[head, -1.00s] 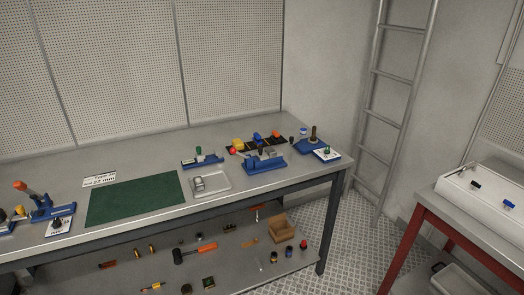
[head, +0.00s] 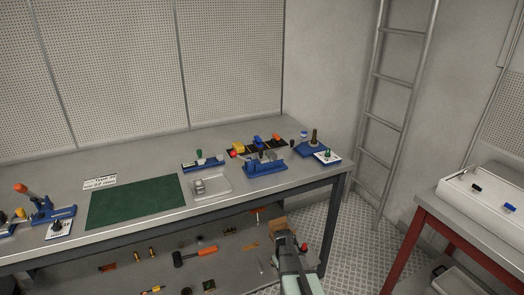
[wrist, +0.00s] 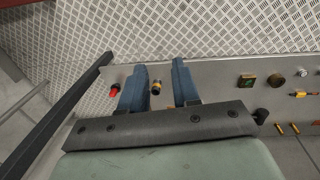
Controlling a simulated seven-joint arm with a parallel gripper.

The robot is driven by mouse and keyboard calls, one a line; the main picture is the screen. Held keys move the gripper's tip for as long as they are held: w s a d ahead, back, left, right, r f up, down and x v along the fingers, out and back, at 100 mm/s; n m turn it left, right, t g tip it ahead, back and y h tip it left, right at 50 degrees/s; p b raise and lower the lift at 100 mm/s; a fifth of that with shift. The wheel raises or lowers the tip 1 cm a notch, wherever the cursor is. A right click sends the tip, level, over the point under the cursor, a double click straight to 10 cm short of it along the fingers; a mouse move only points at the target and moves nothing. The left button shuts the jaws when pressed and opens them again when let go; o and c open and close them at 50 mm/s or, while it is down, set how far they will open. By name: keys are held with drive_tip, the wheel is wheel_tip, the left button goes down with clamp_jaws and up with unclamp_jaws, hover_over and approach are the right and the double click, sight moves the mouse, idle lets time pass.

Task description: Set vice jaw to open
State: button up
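A blue bench device (head: 265,167) that looks like the vice stands near the right end of the workbench, with a red ball at its left. Its jaw state is too small to tell. My gripper (head: 288,240) is low in front of the bench's right end, apart from the device and below the bench top. In the wrist view the two blue fingers (wrist: 158,72) are spread with an empty gap between them. The wrist view does not show the vice.
A lower shelf (wrist: 225,72) holds several loose items, including a hammer (head: 190,255). A clear tray (head: 210,187), a green mat (head: 135,202) and another blue device (head: 50,210) are on the bench top. A red-legged table (head: 430,230) stands at the right.

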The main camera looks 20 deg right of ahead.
drive_tip(key=w+d+r+t+h, duration=0.1)
drive_tip(key=w+d+r, duration=0.4)
drive_tip(key=d+r, duration=0.4)
drive_tip(key=w+d+r+t+h, duration=0.1)
drive_tip(key=w+d+r+t, duration=0.1)
drive_tip(key=w+d+r, duration=0.6)
drive_tip(key=s+d+r+h, duration=0.2)
drive_tip(key=d+r, duration=1.1)
drive_tip(key=d, duration=0.1)
wheel_tip(320, 180, up, 25)
drive_tip(key=n+t+y, duration=0.1)
drive_tip(key=n+y, duration=0.2)
drive_tip(key=y, duration=0.4)
hover_over(261, 151)
drive_tip(key=s+d, duration=0.2)
drive_tip(key=s, duration=0.3)
drive_tip(key=x, duration=1.3)
drive_tip(key=shift+w+d+f, duration=0.1)
drive_tip(key=shift+w+d, duration=0.05)
clamp_jaws()
